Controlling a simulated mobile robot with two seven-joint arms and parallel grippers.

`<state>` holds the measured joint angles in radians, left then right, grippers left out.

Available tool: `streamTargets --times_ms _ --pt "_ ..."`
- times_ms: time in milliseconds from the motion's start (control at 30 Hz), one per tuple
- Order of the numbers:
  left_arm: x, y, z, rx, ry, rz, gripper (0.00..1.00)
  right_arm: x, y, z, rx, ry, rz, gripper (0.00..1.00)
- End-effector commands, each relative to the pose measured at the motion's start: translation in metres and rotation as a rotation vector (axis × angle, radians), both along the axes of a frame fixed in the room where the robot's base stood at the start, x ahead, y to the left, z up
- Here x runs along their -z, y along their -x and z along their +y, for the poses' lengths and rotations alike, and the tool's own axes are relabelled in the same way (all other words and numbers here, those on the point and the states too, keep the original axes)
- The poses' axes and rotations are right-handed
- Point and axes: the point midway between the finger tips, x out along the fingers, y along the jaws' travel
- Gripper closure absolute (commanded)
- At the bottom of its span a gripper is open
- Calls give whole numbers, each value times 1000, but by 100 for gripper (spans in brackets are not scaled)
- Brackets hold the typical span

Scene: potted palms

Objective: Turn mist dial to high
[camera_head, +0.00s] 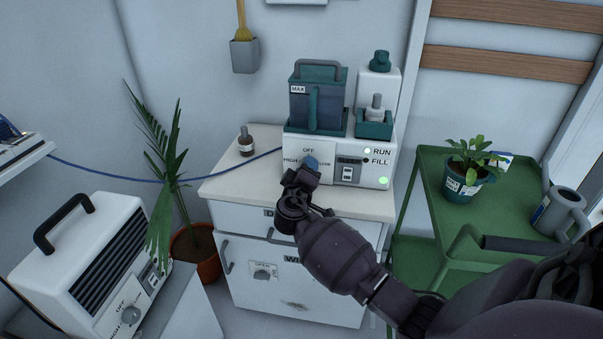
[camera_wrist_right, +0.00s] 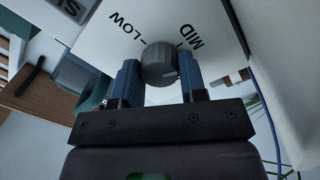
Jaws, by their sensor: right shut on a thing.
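The mist machine (camera_head: 338,160) is a white box on the white cabinet, with a teal-framed water tank (camera_head: 318,98) on top. My right gripper (camera_head: 310,165) is at the label ring and hides the dial in the head view. In the right wrist view, the dark grey round mist dial (camera_wrist_right: 160,62) sits between the blue fingers of my right gripper, with LOW and MID labels beyond it. A small pale mark shows on the dial; which label it points to is unclear. My left gripper is not in view.
A small brown bottle (camera_head: 246,141) stands left of the machine, near a blue cable (camera_head: 150,180). A potted palm (camera_head: 165,150) and a white heater (camera_head: 90,260) are at left. A green cart (camera_head: 430,190) with a potted plant (camera_head: 466,180) and a watering can (camera_head: 561,212) is at right.

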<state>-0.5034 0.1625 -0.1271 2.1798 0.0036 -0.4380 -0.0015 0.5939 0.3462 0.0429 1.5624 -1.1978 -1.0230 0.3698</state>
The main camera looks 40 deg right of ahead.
Motion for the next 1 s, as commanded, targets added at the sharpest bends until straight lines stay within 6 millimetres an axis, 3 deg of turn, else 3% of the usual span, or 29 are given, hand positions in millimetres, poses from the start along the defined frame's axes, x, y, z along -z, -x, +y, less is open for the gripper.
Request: streamTargets --times_ms 33,133,1000 --pt "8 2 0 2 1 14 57 9 1 1 1 -32 -27 85" --pt "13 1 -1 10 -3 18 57 9 1 1 1 -94 -98 85" --pt "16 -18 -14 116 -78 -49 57 4 0 1 3 -598 -695 85"
